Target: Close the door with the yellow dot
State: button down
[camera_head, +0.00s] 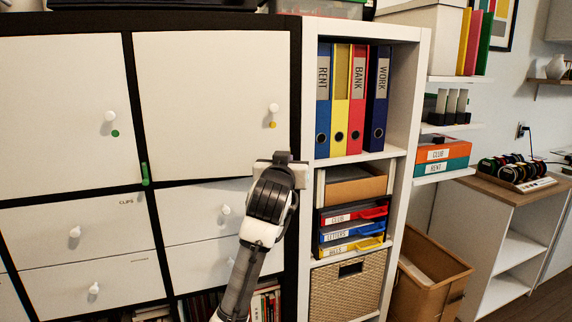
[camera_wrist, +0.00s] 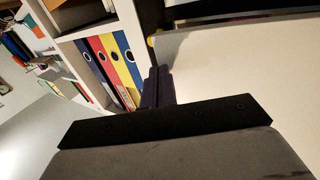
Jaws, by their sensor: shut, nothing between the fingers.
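The door with the yellow dot (camera_head: 205,100) is the upper right cream door of the black-framed cabinet. In the head view it looks flush or nearly flush with the frame; I cannot tell whether a small gap remains. Its white knob (camera_head: 273,107) sits above the yellow dot (camera_head: 271,125). In the wrist view my gripper's dark fingers (camera_wrist: 158,88) are together and empty, in front of the edge of a cream panel (camera_wrist: 245,65). Whether they touch it is unclear.
A white shelf (camera_head: 311,100) with binders (camera_head: 340,130) stands close to the right of the door. The door with the green dot (camera_head: 65,110) is on the left. Drawers with white knobs (camera_head: 205,205) lie below. A cardboard bin (camera_head: 425,290) stands on the floor at right.

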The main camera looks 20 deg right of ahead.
jog(key=shift+w+d, duration=0.25)
jog(key=shift+w, duration=0.85)
jog(key=shift+s, duration=0.1)
